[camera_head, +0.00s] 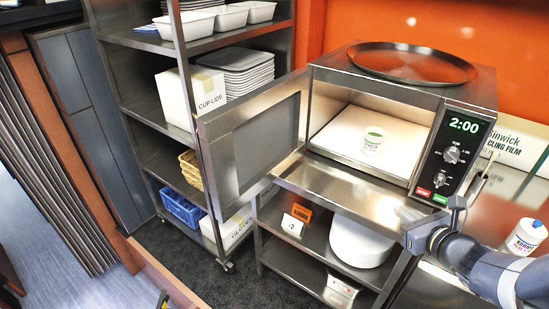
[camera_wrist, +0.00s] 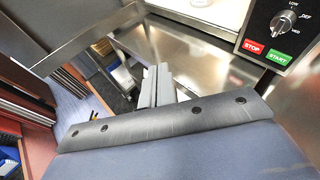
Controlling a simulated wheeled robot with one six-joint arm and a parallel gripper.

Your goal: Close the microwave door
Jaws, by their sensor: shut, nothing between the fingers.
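The steel microwave (camera_head: 335,80) stands on a steel shelf unit with its door (camera_head: 255,135) swung wide open to the left. Its cavity is open to view, with a small white and green tub (camera_head: 373,141) inside. The display reads 2:00. My gripper (camera_head: 404,214) is in front of the microwave's lower right, below the control panel (camera_head: 452,155), apart from the door. In the wrist view my gripper (camera_wrist: 157,72) is shut and empty, its fingers together over the steel top. The door's lower part (camera_wrist: 75,25) shows at upper left there, and the control panel (camera_wrist: 280,32) at upper right.
A steel rack (camera_head: 150,100) with plates, trays and a CUP LIDS box stands behind and left of the door. A round tray (camera_head: 412,62) lies on the microwave. A white bottle (camera_head: 525,237) and a cling film box (camera_head: 515,148) are at right. Floor shows at lower left.

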